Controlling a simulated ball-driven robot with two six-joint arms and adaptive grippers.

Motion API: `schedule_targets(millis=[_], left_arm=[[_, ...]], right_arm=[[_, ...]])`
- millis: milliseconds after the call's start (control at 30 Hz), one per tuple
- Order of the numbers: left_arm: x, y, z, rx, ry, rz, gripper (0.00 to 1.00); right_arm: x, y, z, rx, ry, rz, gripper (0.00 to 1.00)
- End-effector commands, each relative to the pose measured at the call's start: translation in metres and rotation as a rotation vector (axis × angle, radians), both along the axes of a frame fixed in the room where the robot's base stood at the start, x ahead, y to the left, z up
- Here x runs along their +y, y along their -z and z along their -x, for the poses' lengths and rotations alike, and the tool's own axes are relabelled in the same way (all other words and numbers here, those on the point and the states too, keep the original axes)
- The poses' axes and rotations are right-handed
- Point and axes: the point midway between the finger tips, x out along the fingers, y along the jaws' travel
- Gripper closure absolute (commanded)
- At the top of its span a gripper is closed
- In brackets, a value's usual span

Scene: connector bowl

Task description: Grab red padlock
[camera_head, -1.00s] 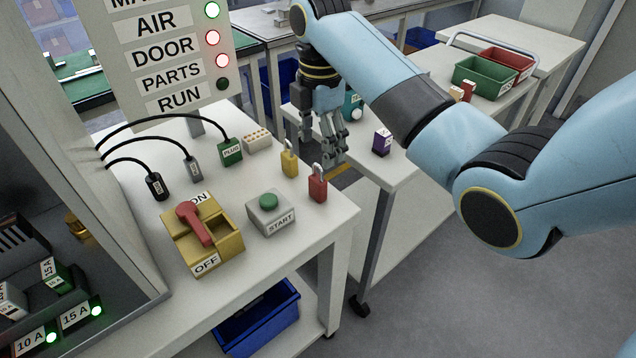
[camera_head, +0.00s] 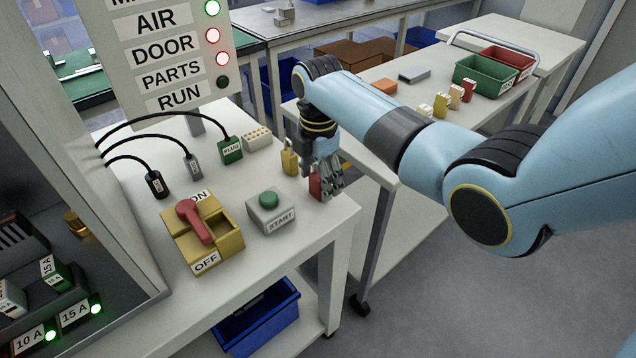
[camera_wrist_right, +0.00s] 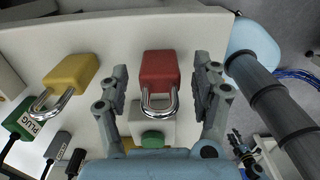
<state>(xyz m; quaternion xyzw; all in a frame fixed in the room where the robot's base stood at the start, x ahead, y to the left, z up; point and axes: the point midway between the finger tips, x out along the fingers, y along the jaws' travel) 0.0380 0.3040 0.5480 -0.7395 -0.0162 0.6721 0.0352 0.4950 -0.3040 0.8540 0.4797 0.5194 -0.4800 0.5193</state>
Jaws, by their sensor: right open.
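The red padlock (camera_head: 315,185) stands near the right edge of the white table in the head view, partly hidden by my right gripper (camera_head: 328,190). In the right wrist view the red padlock (camera_wrist_right: 159,70) lies between the two open fingers of my right gripper (camera_wrist_right: 162,85), with its silver shackle toward the palm. A gap shows on each side of it. The yellow padlock (camera_head: 289,162) stands just behind and left of it in the head view, and outside the left finger in the wrist view (camera_wrist_right: 71,74).
A grey START box with a green button (camera_head: 269,210) and a yellow ON/OFF switch with a red lever (camera_head: 201,233) stand left of the padlocks. A green PLUG connector (camera_head: 230,151) is further back. A second white table (camera_head: 372,158) lies beyond a gap on the right.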

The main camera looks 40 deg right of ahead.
Motion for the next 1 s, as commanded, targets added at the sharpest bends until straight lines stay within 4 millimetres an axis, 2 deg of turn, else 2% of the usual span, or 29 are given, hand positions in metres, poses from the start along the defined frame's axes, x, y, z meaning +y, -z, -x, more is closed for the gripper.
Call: schedule_targets(millis=[100,567,833,1000], left_arm=[[0.001,0.0,0.0,0.001,0.0,-0.001,0.6],[0.002,0.0,0.001,0.001,0.001,-0.002,0.6],[0.002,0.0,0.001,0.001,0.001,-0.002,0.6],[0.002,-0.002,0.001,0.001,0.001,-0.002,0.6]], right_arm=[[0.0,0.0,0.0,0.0,0.0,0.0,0.36],[0.0,-0.001,0.0,0.0,0.0,0.0,0.96],[0.0,-0.002,0.0,-0.001,0.0,0.0,0.96],[0.0,-0.016,-0.001,-0.003,0.001,0.001,0.96]])
